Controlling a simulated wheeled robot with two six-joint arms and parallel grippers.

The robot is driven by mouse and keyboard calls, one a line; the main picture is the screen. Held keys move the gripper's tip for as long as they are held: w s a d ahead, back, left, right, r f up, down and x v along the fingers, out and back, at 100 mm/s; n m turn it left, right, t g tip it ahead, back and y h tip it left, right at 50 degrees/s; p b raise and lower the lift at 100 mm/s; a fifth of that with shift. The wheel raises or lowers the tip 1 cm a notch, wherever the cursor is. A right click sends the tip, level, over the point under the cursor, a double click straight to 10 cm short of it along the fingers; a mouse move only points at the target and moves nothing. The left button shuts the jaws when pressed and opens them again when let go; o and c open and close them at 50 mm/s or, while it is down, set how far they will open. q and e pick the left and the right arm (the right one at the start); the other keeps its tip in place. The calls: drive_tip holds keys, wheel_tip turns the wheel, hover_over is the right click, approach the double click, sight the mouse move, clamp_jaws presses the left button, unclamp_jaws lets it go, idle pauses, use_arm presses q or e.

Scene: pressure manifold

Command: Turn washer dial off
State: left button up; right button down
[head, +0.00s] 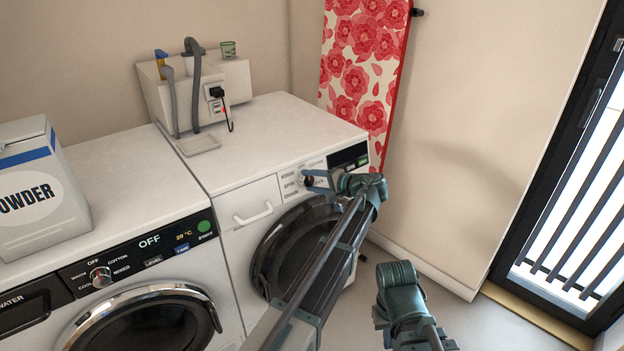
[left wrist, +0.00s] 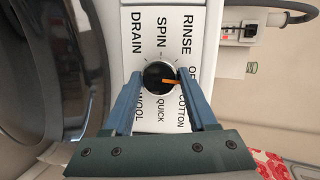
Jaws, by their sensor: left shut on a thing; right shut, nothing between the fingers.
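The washer dial (left wrist: 153,72) is a round black knob with an orange pointer, on the white panel of the right machine (head: 252,208). In the left wrist view the pointer is turned right, toward the partly hidden OFF label and near COTTON. RINSE, SPIN, DRAIN, WOOL and QUICK are printed around the dial. My left gripper (head: 310,181) is shut on the dial, its blue fingers on either side of it (left wrist: 158,80). My right gripper (head: 400,290) is low at the front right, away from the machines, shut and empty; its fingertips are hard to see.
A second machine (head: 175,232) with its own dial (head: 101,276) and an OFF display stands at left, with a powder box (head: 45,190) on top. A caddy (head: 240,83) with hoses stands behind. A floral ironing board (head: 362,70) leans on the wall. Floor at right is clear.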

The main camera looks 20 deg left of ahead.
use_arm(q)
drive_tip(key=shift+n, duration=0.5)
use_arm(e)
drive_tip(key=shift+r, duration=0.25)
use_arm(q)
drive_tip(key=o, duration=1.4)
drive_tip(key=shift+c, duration=0.2)
